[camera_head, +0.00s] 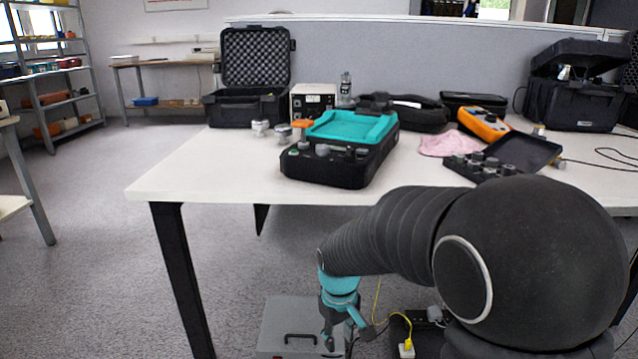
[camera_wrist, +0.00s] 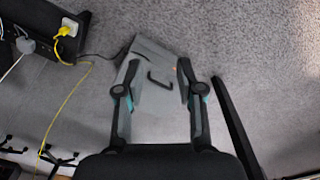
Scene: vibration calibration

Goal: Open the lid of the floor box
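The grey floor box (camera_head: 283,318) is on the floor under the table's near edge, low in the head view. Its lid appears shut, with a black bar handle (camera_head: 300,338) on it. In the wrist view the box (camera_wrist: 150,105) lies between my two fingers, with the handle (camera_wrist: 159,79) near the middle. My gripper (camera_head: 346,338) is over the right part of the box in the head view, pointing down. In the wrist view my gripper (camera_wrist: 159,68) is open and empty, apart from the handle. Its height above the lid is hard to tell.
A white table (camera_head: 210,170) with instruments and cases stands above and behind the box; its black leg (camera_head: 180,270) is left of it. A black power strip with a yellow plug (camera_head: 407,347) and a yellow cable (camera_wrist: 62,108) lies beside the box.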

